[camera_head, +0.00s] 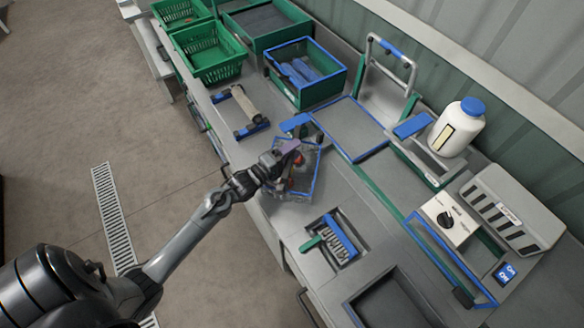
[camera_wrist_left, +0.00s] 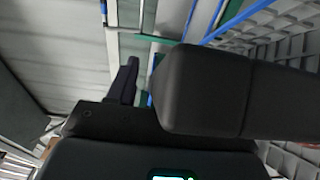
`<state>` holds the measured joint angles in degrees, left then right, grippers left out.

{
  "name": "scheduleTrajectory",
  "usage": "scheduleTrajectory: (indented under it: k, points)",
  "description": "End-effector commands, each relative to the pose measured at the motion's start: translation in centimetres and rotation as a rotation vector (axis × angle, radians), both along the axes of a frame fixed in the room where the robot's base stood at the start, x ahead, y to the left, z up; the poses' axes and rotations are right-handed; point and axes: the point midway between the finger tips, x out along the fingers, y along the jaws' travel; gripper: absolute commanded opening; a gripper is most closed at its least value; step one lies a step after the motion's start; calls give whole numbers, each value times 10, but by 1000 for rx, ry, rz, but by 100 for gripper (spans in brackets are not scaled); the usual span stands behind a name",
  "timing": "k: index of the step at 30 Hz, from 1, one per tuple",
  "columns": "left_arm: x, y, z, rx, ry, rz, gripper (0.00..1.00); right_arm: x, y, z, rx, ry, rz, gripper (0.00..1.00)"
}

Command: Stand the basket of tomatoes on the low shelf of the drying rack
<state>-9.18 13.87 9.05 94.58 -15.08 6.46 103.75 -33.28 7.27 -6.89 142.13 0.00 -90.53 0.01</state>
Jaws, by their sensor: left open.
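The basket of tomatoes (camera_head: 302,190) stands at the bench's front edge, a clear or grey mesh basket with a blue rim and a little red inside. My left gripper (camera_head: 287,153) is over its left side, jaws open; I cannot tell whether it touches the rim. In the left wrist view the dark fingers (camera_wrist_left: 147,88) fill the middle, and grey mesh with a blue edge (camera_wrist_left: 275,28), likely the basket, shows at upper right. What seems to be the drying rack (camera_head: 368,151) lies behind the basket, with a low blue-edged grey surface and metal uprights at its back. My right gripper is not in view.
Green crates (camera_head: 215,72) and a blue-rimmed green bin (camera_head: 322,90) stand further left. A brush (camera_head: 340,236) lies in a recess in front.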

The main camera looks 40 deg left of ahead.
Motion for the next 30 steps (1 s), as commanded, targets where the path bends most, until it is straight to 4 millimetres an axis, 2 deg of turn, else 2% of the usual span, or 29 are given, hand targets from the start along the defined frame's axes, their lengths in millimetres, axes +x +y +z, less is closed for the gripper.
scheduleTrajectory:
  k: [2, 12, 30]
  points:
    - [0, 0, 0, 0, 0, 0, 51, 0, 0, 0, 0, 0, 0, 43]
    - [0, 0, 0, 0, 0, -1, 0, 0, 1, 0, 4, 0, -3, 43]
    - [0, 0, 4, 0, -5, -1, 0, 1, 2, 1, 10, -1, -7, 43]
